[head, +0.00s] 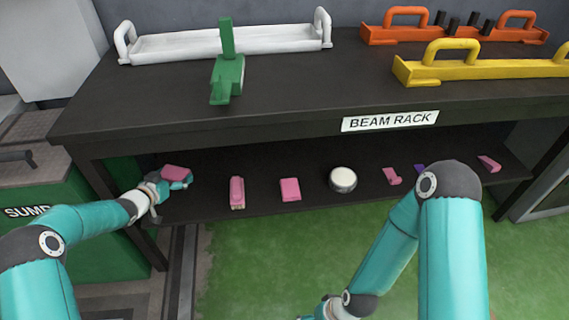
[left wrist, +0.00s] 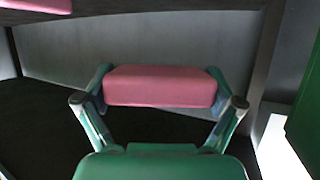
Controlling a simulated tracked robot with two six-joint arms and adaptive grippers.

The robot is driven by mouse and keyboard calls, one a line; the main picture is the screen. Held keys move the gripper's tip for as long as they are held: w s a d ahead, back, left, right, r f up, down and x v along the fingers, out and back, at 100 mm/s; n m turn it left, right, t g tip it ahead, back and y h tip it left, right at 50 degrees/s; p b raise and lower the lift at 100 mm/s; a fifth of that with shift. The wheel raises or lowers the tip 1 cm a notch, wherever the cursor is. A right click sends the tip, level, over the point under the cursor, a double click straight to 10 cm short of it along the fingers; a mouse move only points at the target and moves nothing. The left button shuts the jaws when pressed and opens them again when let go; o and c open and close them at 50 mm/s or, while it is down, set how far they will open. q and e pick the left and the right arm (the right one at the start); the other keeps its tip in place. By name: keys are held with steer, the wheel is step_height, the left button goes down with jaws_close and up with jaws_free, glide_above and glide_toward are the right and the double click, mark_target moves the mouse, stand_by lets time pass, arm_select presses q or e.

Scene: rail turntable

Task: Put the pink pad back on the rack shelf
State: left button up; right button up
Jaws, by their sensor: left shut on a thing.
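My left gripper (head: 176,181) is shut on a pink pad (head: 172,172) at the left end of the lower rack shelf. In the left wrist view the pad (left wrist: 160,86) lies crosswise between the two fingertips of the left gripper (left wrist: 160,98). The dark rack shelf (head: 262,200) runs under the tabletop; I cannot tell whether the held pad touches it. Other pink pads lie on the shelf, one (head: 237,192) and another (head: 290,189) left of centre.
A round silver tin (head: 343,179) stands mid-shelf. More pink pieces (head: 392,176) lie to the right. The BEAM RACK sign (head: 390,121) is on the tabletop edge. A green sump box (head: 60,215) stands left of the rack.

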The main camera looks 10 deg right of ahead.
mark_target(185, 202)
arm_select(q)
steer(key=shift+f+b, duration=2)
steer(key=shift+f, duration=3.1)
steer(key=shift+f, duration=0.1)
steer(key=shift+f+b, duration=0.55)
steer(key=shift+b, duration=0.15)
steer(key=o, duration=0.8)
steer(key=shift+r, duration=0.1)
